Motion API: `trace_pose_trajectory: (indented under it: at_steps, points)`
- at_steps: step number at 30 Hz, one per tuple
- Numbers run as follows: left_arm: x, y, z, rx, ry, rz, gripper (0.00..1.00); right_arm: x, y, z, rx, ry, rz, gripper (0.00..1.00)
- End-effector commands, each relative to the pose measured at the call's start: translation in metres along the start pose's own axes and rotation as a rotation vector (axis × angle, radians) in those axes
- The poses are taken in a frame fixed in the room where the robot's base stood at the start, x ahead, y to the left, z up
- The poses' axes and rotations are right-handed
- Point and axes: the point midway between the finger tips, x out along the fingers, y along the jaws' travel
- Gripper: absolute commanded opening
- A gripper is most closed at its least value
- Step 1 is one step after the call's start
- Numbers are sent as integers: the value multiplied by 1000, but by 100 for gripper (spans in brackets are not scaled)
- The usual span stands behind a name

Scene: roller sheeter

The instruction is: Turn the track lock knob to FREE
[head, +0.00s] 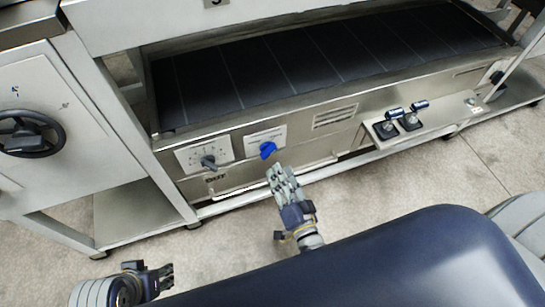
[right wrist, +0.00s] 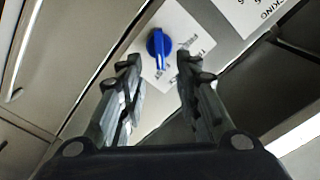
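A blue knob (head: 268,150) sits on a white label plate on the machine's front panel, below the dark belt. It also shows in the right wrist view (right wrist: 158,46), ahead of and between the fingers. My right gripper (head: 277,170) is just below the knob in the head view.
A grey knob (head: 208,161) on another plate is left of the blue one. A black handwheel (head: 30,134) is at the far left. Foot pedals (head: 398,122) stand on a ledge at the right. A frame rail (head: 270,188) runs below the panel. The floor in front is clear.

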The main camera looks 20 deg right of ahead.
Motion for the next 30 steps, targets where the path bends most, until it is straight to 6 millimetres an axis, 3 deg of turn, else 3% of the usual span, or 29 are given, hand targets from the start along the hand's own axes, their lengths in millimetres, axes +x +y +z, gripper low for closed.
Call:
trace_pose_trajectory:
  at_steps: [3,10,15,23,24,28,30]
  points:
    - [-6,0,1,0,5,-1,40,26,0,0,-1,2,-2,31]
    - [1,0,3,0,3,-1,40,61,1,1,-2,0,0,31]
    - [2,0,3,0,3,-1,40,72,1,1,-2,-1,1,31]
    - [2,0,3,0,3,-1,40,74,1,1,-2,-2,1,31]
    - [2,0,3,0,3,-1,40,74,1,1,-2,-2,1,29]
    - [2,0,3,0,3,-1,40,74,1,1,-2,-2,1,0]
    - [2,0,3,0,3,-1,40,74,1,1,-2,-2,1,0]
